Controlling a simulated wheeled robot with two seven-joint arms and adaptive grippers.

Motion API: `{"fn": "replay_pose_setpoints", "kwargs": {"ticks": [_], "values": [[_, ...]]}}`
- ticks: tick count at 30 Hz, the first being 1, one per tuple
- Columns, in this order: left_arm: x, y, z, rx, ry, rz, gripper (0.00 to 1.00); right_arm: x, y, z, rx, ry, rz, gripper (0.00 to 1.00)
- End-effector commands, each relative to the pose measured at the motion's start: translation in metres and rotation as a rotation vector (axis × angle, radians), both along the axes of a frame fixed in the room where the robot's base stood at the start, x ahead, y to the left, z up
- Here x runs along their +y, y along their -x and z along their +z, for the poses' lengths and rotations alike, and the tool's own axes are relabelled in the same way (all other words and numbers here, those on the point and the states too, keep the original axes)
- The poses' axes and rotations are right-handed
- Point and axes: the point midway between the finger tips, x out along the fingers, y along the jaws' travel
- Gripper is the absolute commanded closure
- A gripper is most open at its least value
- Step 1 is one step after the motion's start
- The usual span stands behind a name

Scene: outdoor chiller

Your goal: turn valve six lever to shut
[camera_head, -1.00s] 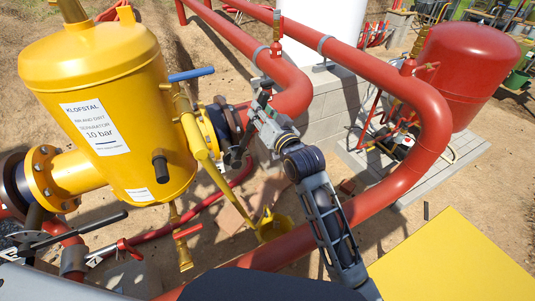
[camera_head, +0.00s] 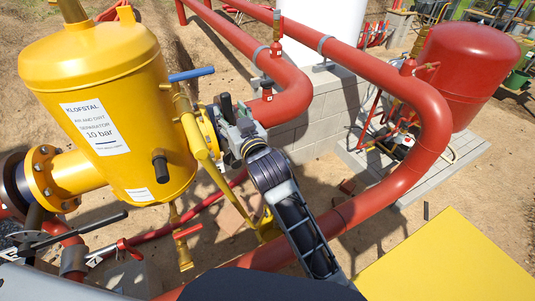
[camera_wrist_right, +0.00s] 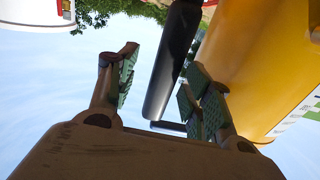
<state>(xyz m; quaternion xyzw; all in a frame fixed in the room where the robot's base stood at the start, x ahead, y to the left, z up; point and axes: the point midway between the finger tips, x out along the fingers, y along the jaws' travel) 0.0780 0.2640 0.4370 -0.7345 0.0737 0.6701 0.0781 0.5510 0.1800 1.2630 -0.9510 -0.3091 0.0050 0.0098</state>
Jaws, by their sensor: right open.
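In the right wrist view a black lever handle (camera_wrist_right: 172,60) runs down between the two fingers of my right gripper (camera_wrist_right: 160,72). The fingers are open, with green ridged pads, and a gap shows on the left side of the handle. In the head view my right gripper (camera_head: 228,124) is at the pipe flange just right of the yellow separator. A dark upright piece stands at its tip; I cannot tell whether it is the lever or a finger. The valve body is mostly hidden behind the gripper, and no valve number is readable. My left gripper is not in view.
The yellow separator tank (camera_head: 100,110) stands close on the left, with a blue-handled lever (camera_head: 191,75) on its right side. Large red pipes (camera_head: 425,110) curve around on the right. Another black-gripped lever (camera_head: 95,224) is at lower left. A yellow panel (camera_head: 450,260) is at lower right.

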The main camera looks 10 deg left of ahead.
Motion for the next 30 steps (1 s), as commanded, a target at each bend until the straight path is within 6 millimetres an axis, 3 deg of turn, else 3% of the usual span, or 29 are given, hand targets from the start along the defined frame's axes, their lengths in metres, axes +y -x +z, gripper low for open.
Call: {"fn": "replay_pose_setpoints", "kwargs": {"ticks": [1, 6, 17, 30], "values": [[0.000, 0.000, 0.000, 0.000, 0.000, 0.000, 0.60, 0.000, 0.000, 0.001, -0.001, -0.001, 0.000, 0.47], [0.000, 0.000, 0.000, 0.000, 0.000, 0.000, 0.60, 0.000, 0.000, 0.001, -0.001, -0.002, 0.000, 0.29], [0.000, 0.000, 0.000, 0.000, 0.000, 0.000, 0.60, -0.001, 0.001, 0.001, -0.002, -0.003, 0.000, 0.29], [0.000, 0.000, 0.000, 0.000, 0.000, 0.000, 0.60, -0.018, 0.024, 0.001, -0.002, -0.001, -0.001, 0.29]]}}
